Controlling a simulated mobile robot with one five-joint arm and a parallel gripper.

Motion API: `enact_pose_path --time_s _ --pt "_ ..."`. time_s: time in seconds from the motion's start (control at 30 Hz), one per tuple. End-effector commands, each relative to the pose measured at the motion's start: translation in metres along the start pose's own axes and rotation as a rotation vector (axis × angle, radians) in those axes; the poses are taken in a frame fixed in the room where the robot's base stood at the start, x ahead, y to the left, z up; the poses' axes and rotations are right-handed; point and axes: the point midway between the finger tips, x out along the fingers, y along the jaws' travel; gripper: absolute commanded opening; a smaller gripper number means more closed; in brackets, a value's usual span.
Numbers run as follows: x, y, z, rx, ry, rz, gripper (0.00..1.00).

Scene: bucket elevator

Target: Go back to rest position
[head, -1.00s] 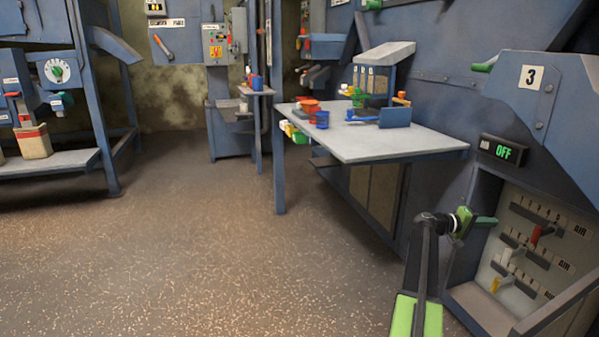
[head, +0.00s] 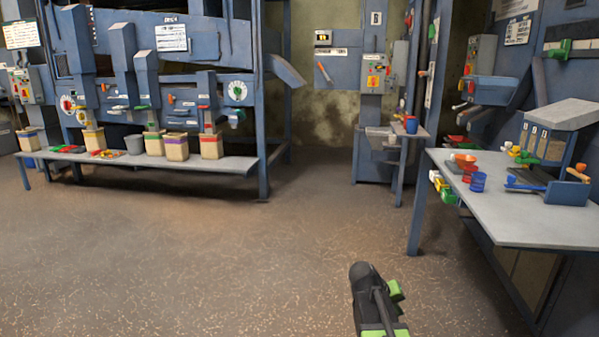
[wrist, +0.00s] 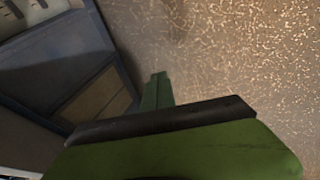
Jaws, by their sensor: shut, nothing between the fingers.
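My arm, black and green, shows at the bottom of the head view. My gripper (head: 395,290) shows there as a small green part beside the dark arm link, above open floor. In the wrist view the green gripper (wrist: 157,92) points over the speckled floor, its fingers together with nothing between them. It touches nothing that I can see.
A table (head: 500,215) with cups, small coloured parts and a hopper box stands at the right.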

Motion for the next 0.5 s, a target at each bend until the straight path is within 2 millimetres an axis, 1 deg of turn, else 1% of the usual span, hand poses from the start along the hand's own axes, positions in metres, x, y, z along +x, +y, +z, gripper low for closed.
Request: enact_pose_path --time_s 0.03,0.1,0.17,0.2,0.27,0.3,0.37,0.4,0.5 --pt "-0.021 -0.024 0.017 -0.014 -0.014 -0.072 0.0" --pt "-0.038 -0.058 0.037 -0.03 -0.044 -0.176 0.0" --pt "-0.052 -0.083 0.056 -0.04 -0.075 -0.262 0.0" --pt "-0.06 -0.097 0.07 -0.045 -0.099 -0.32 0.0" --pt "-0.07 -0.115 0.092 -0.048 -0.14 -0.41 0.0" --pt "-0.078 -0.126 0.105 -0.052 -0.168 -0.471 0.0" --pt "-0.092 -0.143 0.123 -0.063 -0.209 -0.562 0.0" --pt "-0.102 -0.154 0.131 -0.081 -0.243 -0.627 0.0" --pt "-0.134 -0.129 0.119 -0.095 -0.249 -0.622 0.0"
